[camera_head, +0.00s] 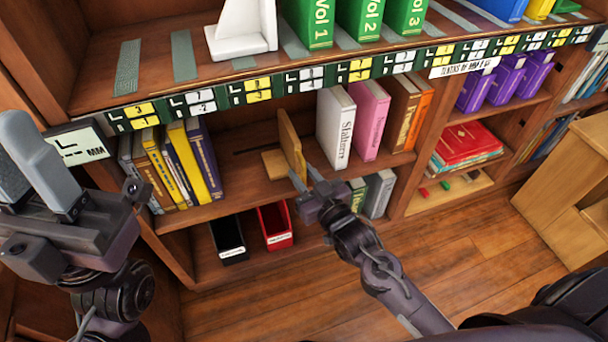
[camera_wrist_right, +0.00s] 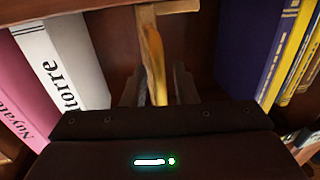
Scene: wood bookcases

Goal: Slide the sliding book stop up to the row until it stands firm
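The sliding book stop (camera_head: 291,147) is a wooden upright panel with a flat foot. It stands on the middle shelf, between the leaning row of yellow, grey and dark books (camera_head: 175,165) at left and a white book (camera_head: 335,128) at right. Gaps show on both sides of it. My right gripper (camera_head: 306,178) is at the panel's front edge. In the right wrist view the panel (camera_wrist_right: 155,65) lies between its two spread fingers (camera_wrist_right: 158,90), with a gap visible beside it. My left gripper (camera_head: 14,150) is at the left edge, fingers apart, empty, away from the stop.
A pink book (camera_head: 369,118) and brown and orange books stand beyond the white book. Above runs a shelf edge with number labels (camera_head: 250,90) and green volumes. Below are a black bin (camera_head: 228,240), a red bin (camera_head: 275,226) and grey books (camera_head: 379,193). Floor in front is clear.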

